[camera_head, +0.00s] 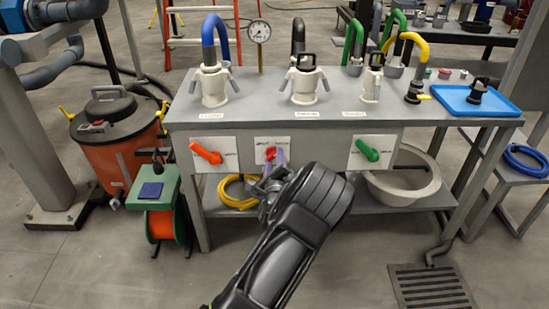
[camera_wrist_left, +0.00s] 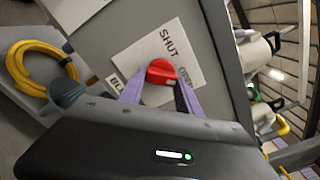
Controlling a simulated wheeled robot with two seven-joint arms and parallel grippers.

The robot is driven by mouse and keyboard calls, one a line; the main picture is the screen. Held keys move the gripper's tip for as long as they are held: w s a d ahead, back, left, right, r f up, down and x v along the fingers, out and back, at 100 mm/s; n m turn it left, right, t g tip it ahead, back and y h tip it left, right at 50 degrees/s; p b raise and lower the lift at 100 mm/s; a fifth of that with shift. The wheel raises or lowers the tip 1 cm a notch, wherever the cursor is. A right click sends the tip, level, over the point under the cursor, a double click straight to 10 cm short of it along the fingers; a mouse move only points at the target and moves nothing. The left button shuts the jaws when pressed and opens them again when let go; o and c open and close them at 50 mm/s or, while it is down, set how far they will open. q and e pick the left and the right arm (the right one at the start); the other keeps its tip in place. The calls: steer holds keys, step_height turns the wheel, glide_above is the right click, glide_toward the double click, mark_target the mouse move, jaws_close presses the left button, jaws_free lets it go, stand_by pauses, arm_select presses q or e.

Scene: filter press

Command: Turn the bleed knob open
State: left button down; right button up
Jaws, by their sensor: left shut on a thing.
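The bleed knob (camera_head: 270,153) is the small red knob on the middle white label plate of the bench front. In the left wrist view the red knob (camera_wrist_left: 161,72) sits on a white plate (camera_wrist_left: 166,50) marked "SHUT", with other words partly covered. My left gripper (camera_head: 272,163) reaches the knob from below and in front. In the left wrist view its two purple fingers (camera_wrist_left: 159,90) stand on either side of the knob and are shut on it. The knob's lower part is hidden by the gripper. My right gripper is not in view.
An orange lever (camera_head: 206,152) is on the plate to the left, and a green lever (camera_head: 367,150) on the plate to the right. The bench top (camera_head: 262,95) carries several filter housings and a gauge (camera_head: 259,32). A coiled yellow hose (camera_head: 237,191) lies on the lower shelf.

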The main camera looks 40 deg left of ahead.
arm_select(q)
steer(key=shift+m, duration=0.4)
steer(key=c, duration=0.8)
jaws_free()
steer(key=shift+c, duration=0.2)
steer(key=p+v, duration=0.1)
steer(key=v, duration=0.6)
steer(key=shift+s+d+p, duration=0.25)
steer(key=shift+s+p, duration=0.05)
